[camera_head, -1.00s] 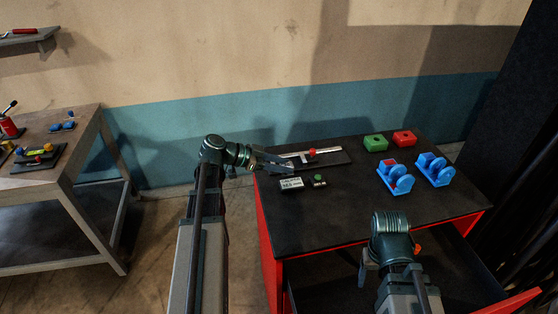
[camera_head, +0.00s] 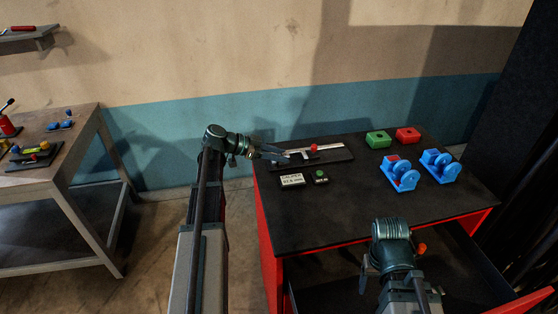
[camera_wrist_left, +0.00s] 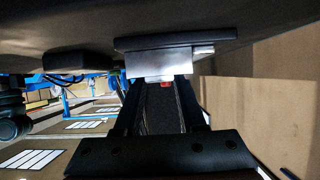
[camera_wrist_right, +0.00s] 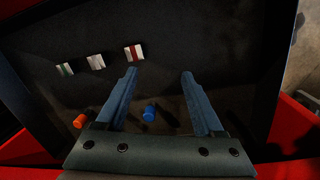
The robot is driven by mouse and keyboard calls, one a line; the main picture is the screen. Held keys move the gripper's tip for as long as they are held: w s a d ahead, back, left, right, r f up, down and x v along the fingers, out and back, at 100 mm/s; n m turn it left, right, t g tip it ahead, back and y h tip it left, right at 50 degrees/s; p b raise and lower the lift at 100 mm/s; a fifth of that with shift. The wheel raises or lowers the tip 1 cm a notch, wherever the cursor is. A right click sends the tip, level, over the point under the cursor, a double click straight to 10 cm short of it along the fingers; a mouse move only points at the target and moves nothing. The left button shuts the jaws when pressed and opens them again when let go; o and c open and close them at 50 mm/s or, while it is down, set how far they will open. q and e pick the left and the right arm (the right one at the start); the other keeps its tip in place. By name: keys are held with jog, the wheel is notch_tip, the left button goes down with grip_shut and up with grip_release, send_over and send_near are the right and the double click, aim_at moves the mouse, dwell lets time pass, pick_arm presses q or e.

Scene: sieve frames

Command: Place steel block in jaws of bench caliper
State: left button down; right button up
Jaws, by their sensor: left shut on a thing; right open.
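The bench caliper (camera_head: 324,155) lies at the back left of the black worktop: a dark base, a pale metal bar and a red knob (camera_head: 314,147). My left gripper (camera_head: 282,155) is at the caliper's left end, low by the jaws. In the left wrist view its fingers are shut on a shiny steel block (camera_wrist_left: 152,70) at their tips. The block overlaps the caliper's metal, so I cannot tell whether it touches the jaws. My right gripper (camera_wrist_right: 158,73) is open and empty above the open drawer.
A caliper readout (camera_head: 292,180) and a box with a green button (camera_head: 320,176) stand before the caliper. Green (camera_head: 377,139) and red (camera_head: 408,134) blocks and two blue devices (camera_head: 398,175) stand right. The drawer holds small banded blocks (camera_wrist_right: 134,52) and a blue cylinder (camera_wrist_right: 149,113).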

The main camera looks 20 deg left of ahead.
pick_arm(q)
jog(key=shift+r, duration=0.1)
jog(key=shift+f, duration=0.25)
jog(key=shift+c, duration=2.4)
grip_release()
jog(key=shift+r, duration=0.1)
jog(key=shift+s+a+r+p, duration=0.15)
jog(key=shift+a+r+p, duration=0.05)
jog(key=shift+r+p, duration=0.15)
jog(key=p+v, duration=0.4)
jog(key=v, duration=0.7)
jog(key=shift+a+p, duration=0.15)
jog(key=shift+p, duration=0.2)
